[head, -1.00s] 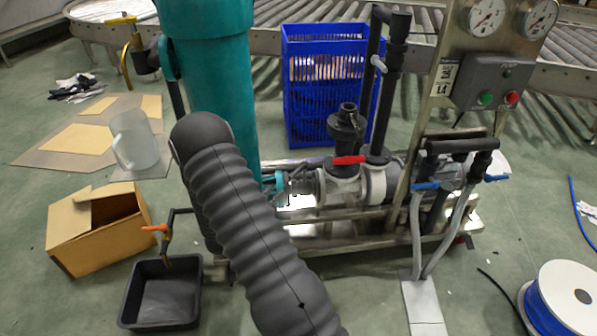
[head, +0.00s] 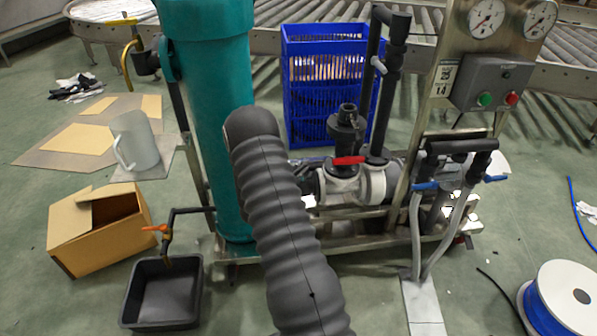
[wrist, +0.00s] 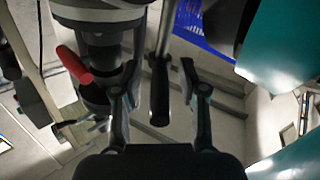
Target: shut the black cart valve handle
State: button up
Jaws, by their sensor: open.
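The black valve handle (wrist: 160,95) shows in the wrist view as a dark grip on a thin metal lever. It lies between the two fingers of my gripper (wrist: 161,78), which is open with a gap on both sides of it. In the head view my own ribbed arm covers the gripper, and I cannot make out the black handle there.
A red handle (head: 348,160) sits on the cart's grey valve; it also shows in the wrist view (wrist: 74,65). The teal column (head: 207,120) stands left of my arm. A blue crate (head: 325,85) stands behind the cart. A black bin (head: 162,293) is at lower left.

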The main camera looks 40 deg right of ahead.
jog(key=shift+d, duration=0.25)
grip_shut()
jog(key=shift+w, duration=0.1)
